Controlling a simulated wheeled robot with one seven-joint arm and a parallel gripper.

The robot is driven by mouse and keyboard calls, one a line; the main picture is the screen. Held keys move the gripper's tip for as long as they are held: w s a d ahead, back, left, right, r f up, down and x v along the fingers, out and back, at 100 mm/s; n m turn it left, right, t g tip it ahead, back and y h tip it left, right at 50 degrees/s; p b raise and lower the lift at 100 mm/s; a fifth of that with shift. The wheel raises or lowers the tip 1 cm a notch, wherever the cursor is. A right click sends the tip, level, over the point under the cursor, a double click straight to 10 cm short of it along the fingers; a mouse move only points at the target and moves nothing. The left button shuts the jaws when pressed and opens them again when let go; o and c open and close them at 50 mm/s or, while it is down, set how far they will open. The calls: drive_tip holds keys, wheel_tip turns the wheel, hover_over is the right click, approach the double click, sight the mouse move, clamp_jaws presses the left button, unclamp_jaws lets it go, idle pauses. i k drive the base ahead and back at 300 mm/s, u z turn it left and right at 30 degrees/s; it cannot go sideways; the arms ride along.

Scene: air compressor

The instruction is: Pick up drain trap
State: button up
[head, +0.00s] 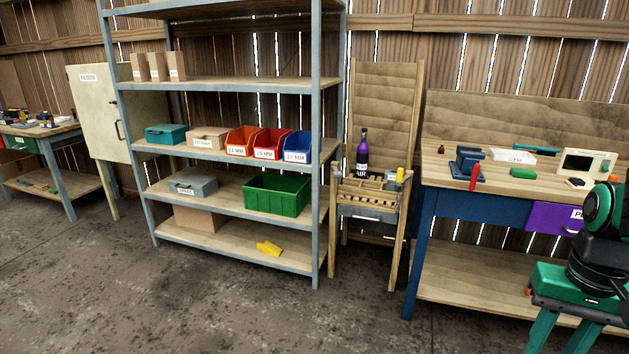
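I cannot make out for certain which thing is the drain trap. On the workbench (470,206) at the right there are a blue vise-like tool (467,163), a small dark item (441,149), a red-handled item (474,177) and a green block (523,173), all small in this view. The small wooden stand (350,192) left of the bench holds a dark purple bottle (362,152) and a yellow item (400,175). My gripper is not in view.
A metal shelf rack (318,150) holds an orange bin (240,142), a red bin (270,147), a blue bin (297,149), a green crate (276,195) and a yellow item (268,248). The floor (200,310) in front is clear.

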sight(391, 175)
drive_tip(key=z, duration=0.2)
drive_tip(key=i, duration=2.75)
drive_tip(key=z, duration=0.25)
